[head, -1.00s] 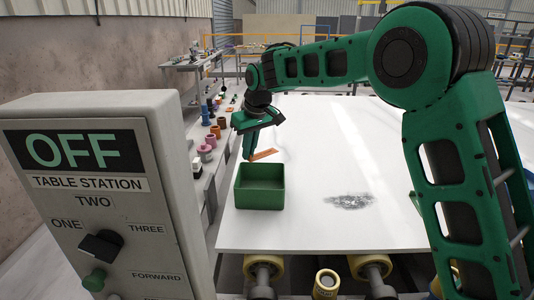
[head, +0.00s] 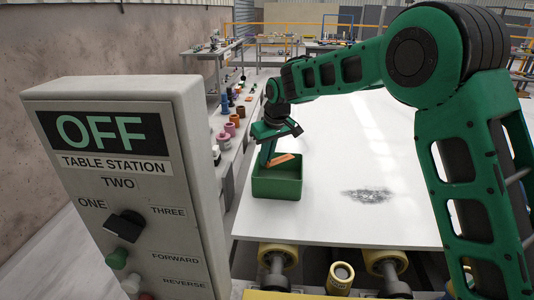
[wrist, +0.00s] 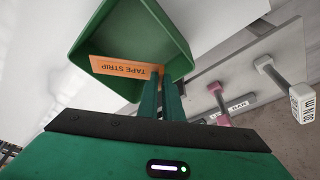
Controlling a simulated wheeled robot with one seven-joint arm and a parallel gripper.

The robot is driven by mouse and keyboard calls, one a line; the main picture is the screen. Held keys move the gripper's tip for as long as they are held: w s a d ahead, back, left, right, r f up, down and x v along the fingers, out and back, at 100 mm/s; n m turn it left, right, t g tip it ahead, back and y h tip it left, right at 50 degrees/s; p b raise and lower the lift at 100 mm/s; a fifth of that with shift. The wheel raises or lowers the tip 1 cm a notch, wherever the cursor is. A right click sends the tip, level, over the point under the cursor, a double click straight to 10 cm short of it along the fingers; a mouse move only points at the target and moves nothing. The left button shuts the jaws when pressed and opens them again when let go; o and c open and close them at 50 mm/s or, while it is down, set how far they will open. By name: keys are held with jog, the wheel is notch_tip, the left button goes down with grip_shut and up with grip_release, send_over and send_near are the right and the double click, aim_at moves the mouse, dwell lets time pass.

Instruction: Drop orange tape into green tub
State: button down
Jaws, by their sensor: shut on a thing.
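The orange tape (head: 280,159) is a flat strip; in the wrist view the tape (wrist: 122,67) reads "TAPE STRIP". My gripper (head: 268,160) is shut on one end of it. The green tub (head: 277,188) stands on the white slab near its front left corner, open side up. The tape shows against the tub's inside in the wrist view, where the tub's rim (wrist: 168,30) frames it. In the head view my gripper and the tape are over the tub's back part; the tape's exact height relative to the rim is hard to tell.
The white slab (head: 340,150) is mostly bare, with a dark speckled patch (head: 368,196) right of the tub. A grey control box (head: 120,180) marked OFF stands at the front left. A shelf with several coloured parts (head: 230,128) runs along the slab's left side.

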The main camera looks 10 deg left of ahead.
jog(key=shift+f, duration=0.25)
jog(key=c, duration=1.9)
grip_release()
jog(key=shift+o, duration=0.2)
